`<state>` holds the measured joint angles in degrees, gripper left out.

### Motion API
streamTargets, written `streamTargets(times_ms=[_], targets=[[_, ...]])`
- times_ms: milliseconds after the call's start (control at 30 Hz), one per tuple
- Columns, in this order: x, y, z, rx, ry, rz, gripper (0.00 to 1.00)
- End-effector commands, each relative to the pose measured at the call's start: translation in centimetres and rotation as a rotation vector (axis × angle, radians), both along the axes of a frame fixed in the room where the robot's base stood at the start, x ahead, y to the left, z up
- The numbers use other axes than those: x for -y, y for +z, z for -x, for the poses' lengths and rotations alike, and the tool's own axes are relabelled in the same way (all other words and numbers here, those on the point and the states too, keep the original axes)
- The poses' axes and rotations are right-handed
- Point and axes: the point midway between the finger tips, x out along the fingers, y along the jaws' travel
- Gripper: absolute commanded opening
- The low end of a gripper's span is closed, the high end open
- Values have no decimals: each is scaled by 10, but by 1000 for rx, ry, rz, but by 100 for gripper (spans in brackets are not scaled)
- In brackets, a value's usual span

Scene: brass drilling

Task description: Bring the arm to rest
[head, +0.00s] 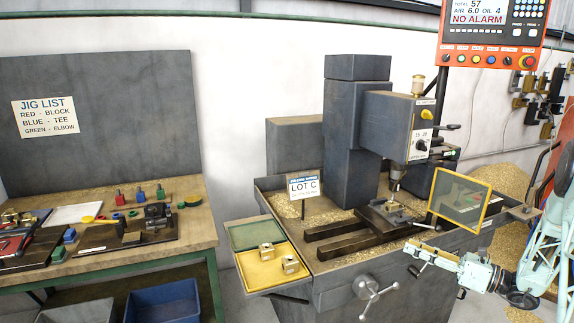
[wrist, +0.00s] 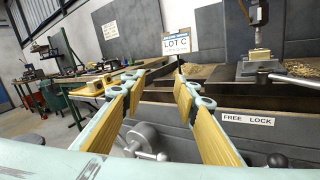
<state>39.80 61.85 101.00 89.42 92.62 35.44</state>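My gripper (head: 432,257) is in front of the drill press table at the right of the head view, with my pale green arm behind it. In the wrist view, my gripper (wrist: 160,85) has its two wood-coloured finger pads spread wide, with nothing between them. The fingers point toward the drill press (head: 352,130). A brass block in the vise (head: 390,212) sits under the drill spindle, and the block also shows in the wrist view (wrist: 260,55). My gripper looks apart from the vise.
A yellow tray (head: 246,276) at the machine's left front holds brass blocks. A framed clear guard (head: 459,201) stands right of the vise. The handwheel (head: 366,288) and the FREE LOCK label (wrist: 248,119) are on the machine's front. A workbench (head: 190,232) with coloured parts stands left.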

Motion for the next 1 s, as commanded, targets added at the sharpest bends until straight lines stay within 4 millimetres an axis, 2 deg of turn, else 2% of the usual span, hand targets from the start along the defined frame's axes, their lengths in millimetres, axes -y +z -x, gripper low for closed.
streamTargets(times_ms=[100, 467, 1000], targets=[[-21, 20, 5, 12, 46, 44, 28], [-80, 71, 28, 55, 183, 181, 28], [-160, 134, 81, 136, 385, 389, 28]])
